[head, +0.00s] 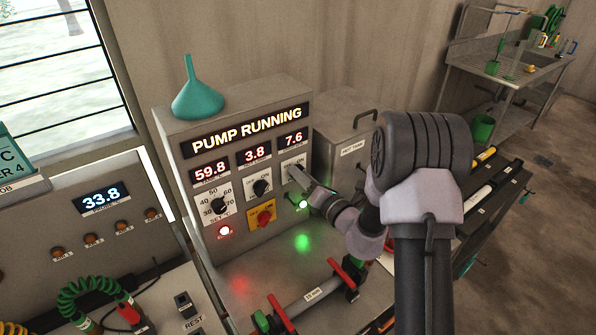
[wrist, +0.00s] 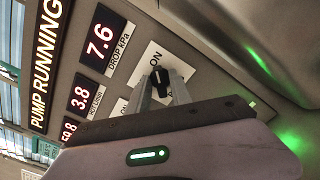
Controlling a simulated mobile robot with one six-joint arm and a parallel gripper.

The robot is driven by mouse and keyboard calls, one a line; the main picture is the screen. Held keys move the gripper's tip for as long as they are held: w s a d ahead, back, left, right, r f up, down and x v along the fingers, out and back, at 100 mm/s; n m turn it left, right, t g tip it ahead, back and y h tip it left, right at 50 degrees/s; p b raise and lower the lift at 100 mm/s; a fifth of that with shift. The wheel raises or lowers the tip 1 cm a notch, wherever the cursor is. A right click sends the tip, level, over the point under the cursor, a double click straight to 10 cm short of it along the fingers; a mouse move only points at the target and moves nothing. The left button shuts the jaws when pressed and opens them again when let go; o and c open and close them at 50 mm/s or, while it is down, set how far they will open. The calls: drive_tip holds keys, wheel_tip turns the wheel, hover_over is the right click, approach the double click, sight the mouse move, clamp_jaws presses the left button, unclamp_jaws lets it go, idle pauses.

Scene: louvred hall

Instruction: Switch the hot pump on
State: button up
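The grey pump control box (head: 185,155) shows PUMP RUNNING on its top display (head: 246,131). Below it, readouts show 59.8, 3.8 and 7.6. My gripper (head: 293,172) reaches the right-hand switch under the 7.6 readout and mostly hides it in the head view. In the wrist view, my gripper (wrist: 161,88) has its two fingers on either side of the black switch knob (wrist: 160,82), seemingly closed on it. The knob's end points at the ON label (wrist: 155,62). A green lamp (head: 303,204) and a red lamp (head: 224,230) are lit.
The box also carries a temperature dial (head: 218,206), a middle black knob (head: 262,186) and a red knob on a yellow plate (head: 264,217). A teal funnel (head: 198,93) stands on top. A pipe with red handles (head: 314,295) lies in front; a tank (head: 345,145) stands behind.

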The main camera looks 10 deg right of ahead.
drive_tip(key=shift+o, duration=0.7)
drive_tip(key=b+v, duration=0.1)
drive_tip(key=v, duration=0.6)
drive_tip(key=shift+b, duration=0.35)
drive_tip(key=p+v, duration=0.5)
drive_tip(key=v, duration=1.2)
drive_tip(key=shift+s+d+f, duration=0.1)
drive_tip(key=shift+s, duration=0.05)
